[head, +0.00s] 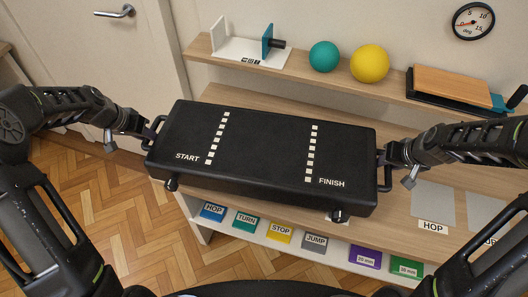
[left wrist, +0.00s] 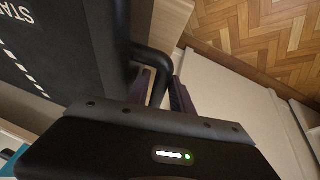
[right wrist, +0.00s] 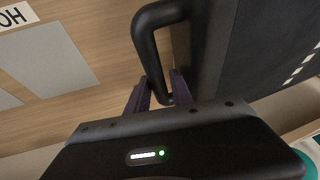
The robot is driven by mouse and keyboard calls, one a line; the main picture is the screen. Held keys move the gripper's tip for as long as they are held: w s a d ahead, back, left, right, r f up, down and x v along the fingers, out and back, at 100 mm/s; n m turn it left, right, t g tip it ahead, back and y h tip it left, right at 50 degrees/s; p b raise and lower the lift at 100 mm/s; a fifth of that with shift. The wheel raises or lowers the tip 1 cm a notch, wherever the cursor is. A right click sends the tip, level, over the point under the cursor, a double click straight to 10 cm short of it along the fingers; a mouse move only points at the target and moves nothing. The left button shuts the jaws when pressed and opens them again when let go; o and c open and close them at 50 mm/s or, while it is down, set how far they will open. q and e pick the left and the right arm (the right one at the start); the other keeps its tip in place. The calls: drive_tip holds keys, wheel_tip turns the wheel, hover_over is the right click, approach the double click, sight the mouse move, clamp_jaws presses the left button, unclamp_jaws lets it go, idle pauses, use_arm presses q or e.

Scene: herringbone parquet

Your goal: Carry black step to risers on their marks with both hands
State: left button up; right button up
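The black step (head: 265,150) is a long flat board with white dashed lines and the words START and FINISH. It lies across the middle of the head view, top face up, with dark feet below its front edge. My left gripper (head: 150,130) is shut on the handle at its left end; that handle (left wrist: 153,58) runs between the fingers in the left wrist view. My right gripper (head: 386,156) is shut on the right handle (right wrist: 148,45). The step is over the wooden bench; I cannot tell whether its feet touch. Risers are not clearly identifiable.
Grey squares (head: 433,200) lie on the bench at right, one by a HOP label. Colored labelled cards (head: 280,232) line a lower shelf. The upper shelf holds a teal ball (head: 324,57), a yellow ball (head: 370,63) and a wooden board (head: 452,84). A door (head: 100,60) stands at left.

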use_arm(q)
clamp_jaws()
use_arm(e)
clamp_jaws()
idle(0.9)
use_arm(q)
drive_tip(key=shift+w+r, duration=0.1)
drive_tip(key=shift+r, duration=0.15)
use_arm(e)
drive_tip(key=shift+w+r, duration=0.15)
drive_tip(key=shift+r, duration=0.15)
